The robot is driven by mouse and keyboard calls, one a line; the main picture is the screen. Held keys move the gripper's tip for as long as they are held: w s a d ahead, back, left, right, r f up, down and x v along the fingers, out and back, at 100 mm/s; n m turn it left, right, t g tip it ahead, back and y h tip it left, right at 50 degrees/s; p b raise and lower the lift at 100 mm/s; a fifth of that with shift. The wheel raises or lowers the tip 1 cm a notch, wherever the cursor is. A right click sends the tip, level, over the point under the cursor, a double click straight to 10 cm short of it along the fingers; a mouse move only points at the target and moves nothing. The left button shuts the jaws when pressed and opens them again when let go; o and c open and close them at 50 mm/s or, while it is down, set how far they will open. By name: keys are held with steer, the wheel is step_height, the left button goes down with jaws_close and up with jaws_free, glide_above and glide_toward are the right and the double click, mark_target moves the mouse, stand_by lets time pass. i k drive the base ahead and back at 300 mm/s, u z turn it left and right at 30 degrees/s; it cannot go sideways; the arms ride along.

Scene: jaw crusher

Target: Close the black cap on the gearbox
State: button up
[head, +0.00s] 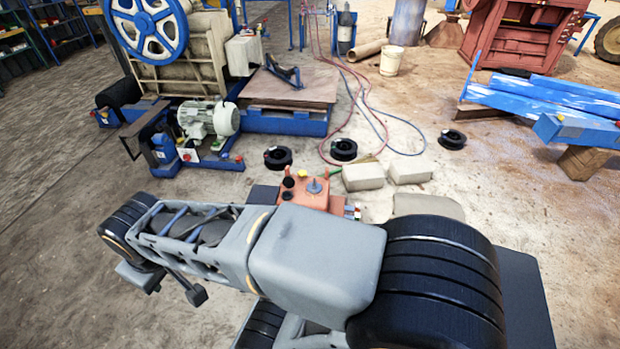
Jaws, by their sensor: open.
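An orange-red box (304,194), which looks like the gearbox, stands on the floor just beyond my arm. Its top carries small round black parts (288,182), a grey upright piece (314,186) and a small yellow part. I cannot tell which black part is the cap or how it sits. My arm hides the lower front of the box. My gripper (172,290) shows only partly, low at the left below my arm's black joint. It is open, with nothing seen between its fingers, and well apart from the box.
Two pale blocks (363,177) lie right of the box. Black rings (343,150) and red and blue hoses (352,95) lie behind. A motor (208,119) and the crusher (180,50) stand back left. Blue beams (560,105) lie right. Floor at left is clear.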

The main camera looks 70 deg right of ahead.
mark_target(288, 181)
steer(key=z, duration=0.15)
steer(key=i, duration=2.55)
steer(key=z, duration=2.55)
steer(key=i, duration=1)
